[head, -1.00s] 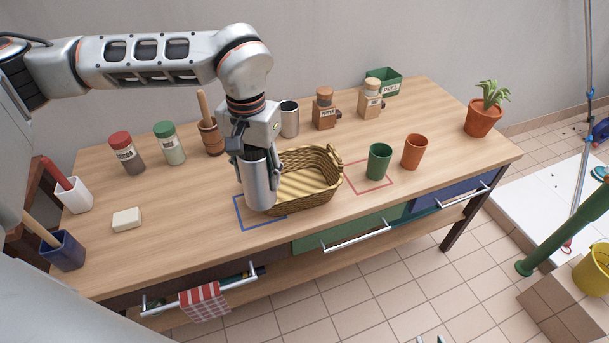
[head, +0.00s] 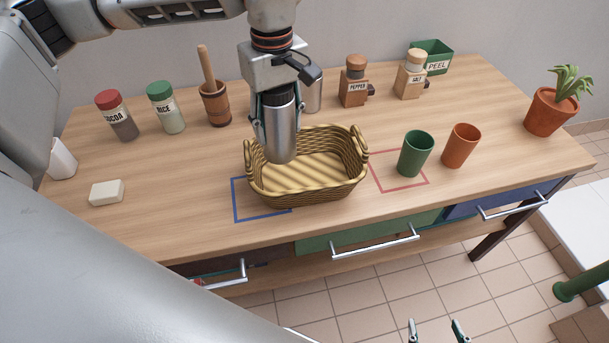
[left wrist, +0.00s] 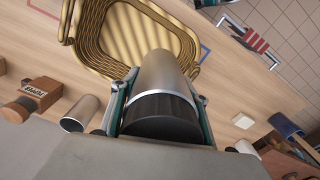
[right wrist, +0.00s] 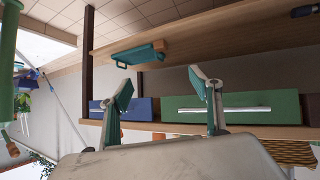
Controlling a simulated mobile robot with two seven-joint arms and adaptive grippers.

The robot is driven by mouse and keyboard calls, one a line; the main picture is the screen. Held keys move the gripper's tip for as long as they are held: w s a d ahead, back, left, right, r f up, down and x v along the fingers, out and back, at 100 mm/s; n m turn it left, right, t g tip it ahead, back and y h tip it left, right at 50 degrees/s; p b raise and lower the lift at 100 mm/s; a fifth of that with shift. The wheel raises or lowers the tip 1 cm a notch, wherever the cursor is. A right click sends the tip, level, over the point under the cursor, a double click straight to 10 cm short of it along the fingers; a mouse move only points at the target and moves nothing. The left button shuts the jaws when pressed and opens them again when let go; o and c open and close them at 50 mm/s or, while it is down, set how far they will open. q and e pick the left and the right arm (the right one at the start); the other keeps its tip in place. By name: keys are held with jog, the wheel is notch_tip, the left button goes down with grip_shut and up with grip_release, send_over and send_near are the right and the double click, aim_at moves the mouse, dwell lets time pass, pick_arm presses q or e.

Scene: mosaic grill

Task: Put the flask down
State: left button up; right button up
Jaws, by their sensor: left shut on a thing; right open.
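The flask (head: 281,133) is a silver cylinder with a black cap. My left gripper (head: 279,115) is shut on it near the cap and holds it upright. In the head view its lower end overlaps the left back part of the wicker basket (head: 310,192); its height is hard to tell. The left wrist view shows the flask (left wrist: 160,72) from the cap end, with the basket (left wrist: 88,20) beyond. My right gripper (head: 436,331) is open and empty in front of the table, low in the head view. It also shows in the right wrist view (right wrist: 163,98).
A blue square outline (head: 236,212) lies by the basket's front left, a red one (head: 425,182) to its right. Green (head: 416,154) and orange (head: 461,146) cups stand right. A second silver cylinder (head: 315,96) stands behind the flask. Jars and mills line the back.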

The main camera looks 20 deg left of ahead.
aim_at(282, 141)
pick_arm(q)
jog(key=r+n, duration=0.2)
jog(key=n, duration=0.1)
jog(key=r+n+p, duration=0.1)
jog(key=r+n, duration=0.2)
jog(key=n, duration=0.1)
jog(key=w+r+n, duration=0.1)
jog(key=r+n, duration=0.1)
jog(key=n, duration=0.1)
jog(key=shift+w+a+r+n, duration=0.1)
jog(key=shift+r+n, duration=0.2)
jog(key=shift+r, duration=0.05)
jog(key=shift+r+n, duration=0.55)
jog(key=shift+n, duration=0.35)
jog(key=shift+f, duration=0.15)
notch_tip(282, 141, down, 14)
jog(key=shift+f+b, duration=0.15)
jog(key=shift+b, duration=0.35)
jog(key=shift+f, duration=2.7)
jog(key=shift+r, duration=0.1)
pick_arm(e)
jog(key=shift+w+d+f, duration=0.1)
jog(key=shift+d+f, duration=0.05)
jog(key=shift+f, duration=0.05)
